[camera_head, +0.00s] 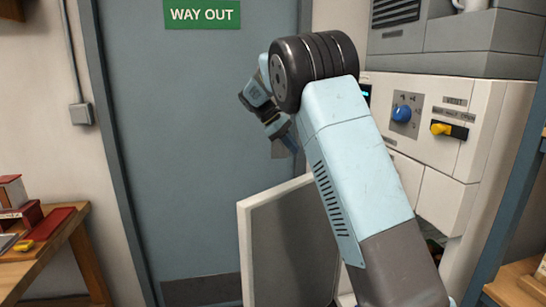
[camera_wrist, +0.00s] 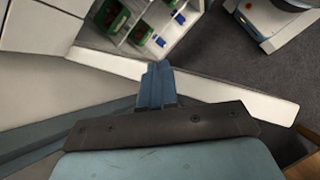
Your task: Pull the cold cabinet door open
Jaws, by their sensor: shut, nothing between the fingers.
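The cold cabinet door (camera_head: 290,245) stands swung open, its grey inner face and white edge showing left of my arm. In the wrist view the door's pale edge (camera_wrist: 235,92) runs across behind my fingers. The cold cabinet (camera_head: 440,205) is at the right, its opening mostly hidden by my arm. The wrist view shows its inside with shelves and green boxes (camera_wrist: 112,18). My gripper (camera_head: 287,140) is shut and empty, above the door in the head view. Its fingers (camera_wrist: 157,78) are together near the door's edge; I cannot tell whether they touch it.
A grey-blue door (camera_head: 190,150) with a green WAY OUT sign (camera_head: 202,14) is behind. A wooden table (camera_head: 75,245) with small items stands at the left. A blue knob (camera_head: 402,113) and yellow switch (camera_head: 441,129) sit on the panel above the cabinet.

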